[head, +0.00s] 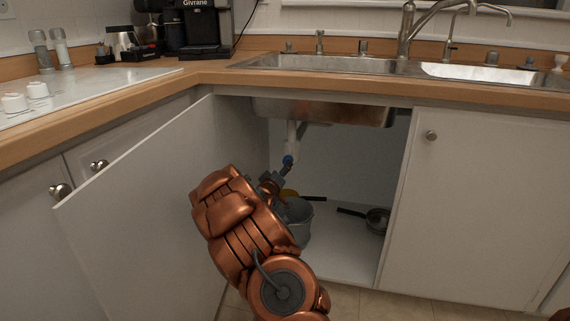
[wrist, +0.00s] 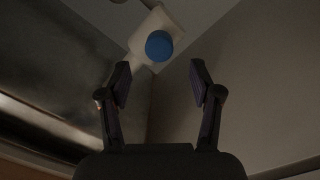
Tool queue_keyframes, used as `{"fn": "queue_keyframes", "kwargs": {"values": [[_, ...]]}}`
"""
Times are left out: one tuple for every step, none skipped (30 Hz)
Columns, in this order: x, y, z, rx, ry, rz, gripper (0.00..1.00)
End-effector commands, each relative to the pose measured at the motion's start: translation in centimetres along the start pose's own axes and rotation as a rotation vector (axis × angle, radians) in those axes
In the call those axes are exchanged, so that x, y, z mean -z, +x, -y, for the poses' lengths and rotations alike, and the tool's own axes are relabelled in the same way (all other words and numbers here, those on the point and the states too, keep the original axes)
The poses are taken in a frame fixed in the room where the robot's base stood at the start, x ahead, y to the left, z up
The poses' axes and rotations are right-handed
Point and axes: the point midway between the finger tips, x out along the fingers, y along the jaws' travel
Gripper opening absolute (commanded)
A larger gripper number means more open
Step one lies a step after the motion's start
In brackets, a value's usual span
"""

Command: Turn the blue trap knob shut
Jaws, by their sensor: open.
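The blue trap knob (head: 288,160) sits on the white drain pipe (head: 292,135) under the sink, inside the open cabinet. In the wrist view the blue knob (wrist: 159,45) is round and lies ahead of my gripper, on a white fitting (wrist: 172,20). My gripper (wrist: 160,85) is open, with one finger on each side of the picture and nothing between the fingertips. The knob appears beyond the fingertips, roughly centred between them. In the head view my gripper (head: 284,170) is just below the knob, partly hidden by my arm. I cannot tell whether they touch.
The open cabinet door (head: 135,195) stands left of my arm, and a closed door (head: 475,205) is on the right. A grey pot (head: 299,222) and a dark pan (head: 377,220) stand on the cabinet floor. The sink basin (head: 325,112) hangs above.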

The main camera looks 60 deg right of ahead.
Motion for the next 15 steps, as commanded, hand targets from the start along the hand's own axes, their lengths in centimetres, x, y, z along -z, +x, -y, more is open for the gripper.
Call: {"fn": "queue_keyframes", "kwargs": {"values": [[-0.2,0.4,0.0,-0.001,0.002,0.001,0.64],[-0.2,0.7,0.0,-0.001,0.002,0.002,0.64],[-0.4,1.1,0.0,-0.001,0.001,0.003,0.64],[-0.4,1.4,0.0,-0.001,0.001,0.003,0.64],[-0.3,1.7,0.0,-0.001,0.002,0.002,0.64],[-0.2,2.2,0.0,-0.002,0.002,0.000,0.64],[-0.2,2.5,0.0,-0.002,0.002,-0.001,0.64],[-0.1,2.8,0.0,-0.002,0.003,-0.001,0.64],[-0.1,3.1,0.1,-0.001,0.003,-0.001,0.64],[-0.2,3.5,0.1,0.000,0.002,0.001,0.64],[-0.3,3.8,0.1,0.001,0.002,0.002,0.64],[-0.2,4.1,0.2,0.002,0.002,0.002,0.64],[-0.2,4.4,0.2,0.003,0.002,0.001,0.64],[-0.2,4.7,0.2,0.003,0.004,0.000,0.64],[-0.1,5.1,0.3,0.004,0.003,0.001,0.64]]}}
